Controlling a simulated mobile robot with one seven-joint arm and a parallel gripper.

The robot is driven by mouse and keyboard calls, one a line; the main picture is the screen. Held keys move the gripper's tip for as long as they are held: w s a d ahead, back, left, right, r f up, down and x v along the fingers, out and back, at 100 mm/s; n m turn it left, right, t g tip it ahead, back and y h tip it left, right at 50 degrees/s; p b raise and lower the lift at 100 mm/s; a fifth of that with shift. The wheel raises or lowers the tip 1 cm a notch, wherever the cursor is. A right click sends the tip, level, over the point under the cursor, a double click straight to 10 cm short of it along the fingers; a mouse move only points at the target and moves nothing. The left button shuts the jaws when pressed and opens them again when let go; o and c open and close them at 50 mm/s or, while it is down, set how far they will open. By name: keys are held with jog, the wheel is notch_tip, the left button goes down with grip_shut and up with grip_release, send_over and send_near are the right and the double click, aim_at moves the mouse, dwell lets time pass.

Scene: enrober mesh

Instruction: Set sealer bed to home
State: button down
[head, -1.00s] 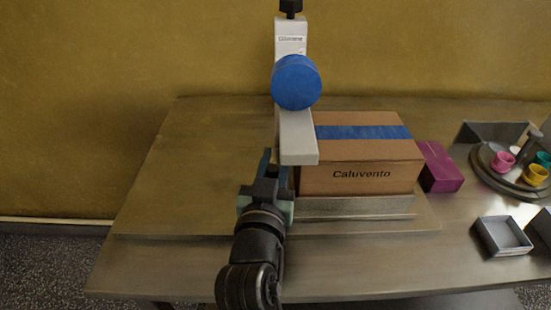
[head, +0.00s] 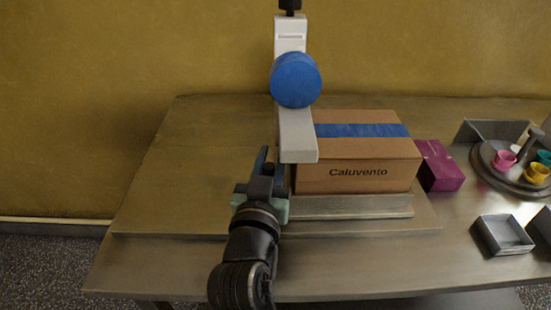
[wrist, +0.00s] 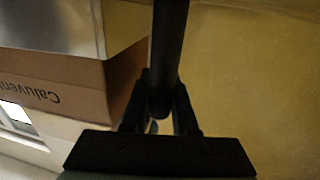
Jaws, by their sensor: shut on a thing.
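The sealer bed (head: 350,206) is a low metal platform on the table, under the sealer's white post and arm (head: 297,130). A brown cardboard box (head: 355,180) marked "Caluvento" with blue tape sits on it, to the right of the post. My gripper (head: 263,175) is at the bed's left end, close beside the post. In the wrist view my gripper (wrist: 160,110) is shut on a dark round bar (wrist: 170,50). Where the bar joins the bed is hidden.
A large blue disc (head: 295,80) is on the sealer's front. A magenta box (head: 439,166) stands right of the carton. Further right are a round tray (head: 510,180) with coloured cups and a small grey open box (head: 503,236). The table's left part (head: 185,160) is clear.

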jog(key=a+b, duration=1)
jog(key=a, duration=1.5)
jog(key=shift+f+b, duration=0.1)
jog(key=shift+b, duration=0.25)
jog(key=shift+a, duration=0.75)
jog(key=shift+s+a, duration=0.1)
jog(key=shift+a, duration=0.15)
jog(key=c, duration=1)
grip_release()
jog(key=shift+a, duration=0.15)
jog(key=shift+o, duration=0.2)
jog(key=s+a, duration=0.1)
jog(key=s, duration=1.1)
jog(key=shift+s+a+p, duration=0.3)
jog(key=shift+s+a, duration=0.05)
